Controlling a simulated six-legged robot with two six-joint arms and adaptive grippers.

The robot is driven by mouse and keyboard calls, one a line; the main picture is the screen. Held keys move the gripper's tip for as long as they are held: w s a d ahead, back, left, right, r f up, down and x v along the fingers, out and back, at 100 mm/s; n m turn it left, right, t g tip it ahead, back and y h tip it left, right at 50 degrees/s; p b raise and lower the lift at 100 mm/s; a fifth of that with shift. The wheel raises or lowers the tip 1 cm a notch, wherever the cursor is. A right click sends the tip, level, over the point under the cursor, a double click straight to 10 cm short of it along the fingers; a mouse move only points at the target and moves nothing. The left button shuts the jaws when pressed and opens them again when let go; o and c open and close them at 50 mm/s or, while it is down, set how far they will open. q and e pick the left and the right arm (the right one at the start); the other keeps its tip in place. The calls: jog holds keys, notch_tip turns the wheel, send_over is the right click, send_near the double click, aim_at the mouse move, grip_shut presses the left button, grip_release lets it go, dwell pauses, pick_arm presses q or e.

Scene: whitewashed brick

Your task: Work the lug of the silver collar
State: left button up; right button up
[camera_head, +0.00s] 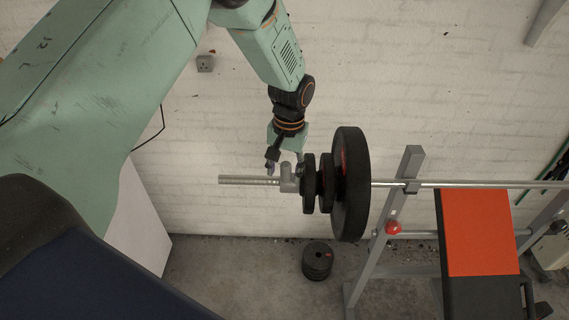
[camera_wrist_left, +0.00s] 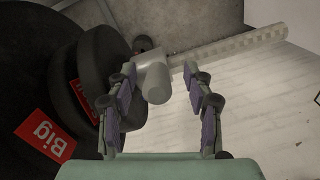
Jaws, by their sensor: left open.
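The silver collar (camera_head: 289,185) sits on the bare end of the barbell's bar (camera_head: 245,180), beside the black plates. Its lug is a stubby grey cylinder standing up from it; it also shows in the left wrist view as the lug (camera_wrist_left: 155,82). My left gripper (camera_head: 285,163) comes down from above at the collar. In the left wrist view its jaws (camera_wrist_left: 160,78) are open, one finger on each side of the lug, with visible gaps. I cannot tell whether a finger touches the collar. My right gripper is in neither view.
Black weight plates (camera_head: 350,185) stand on the bar just right of the collar. A bench with an orange pad (camera_head: 475,232) and grey uprights is at the right. Loose plates (camera_head: 317,261) lie on the floor. The white brick wall (camera_head: 400,80) is behind.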

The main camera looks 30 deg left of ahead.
pick_arm(q)
jog(key=shift+d, duration=0.15)
jog(key=shift+d, duration=0.1)
jog(key=shift+c, duration=0.5)
jog(key=shift+r, duration=0.1)
jog(key=shift+c, duration=0.8)
jog(key=shift+a, duration=0.2)
jog(key=c, duration=0.5)
jog(key=shift+d, duration=0.1)
grip_shut()
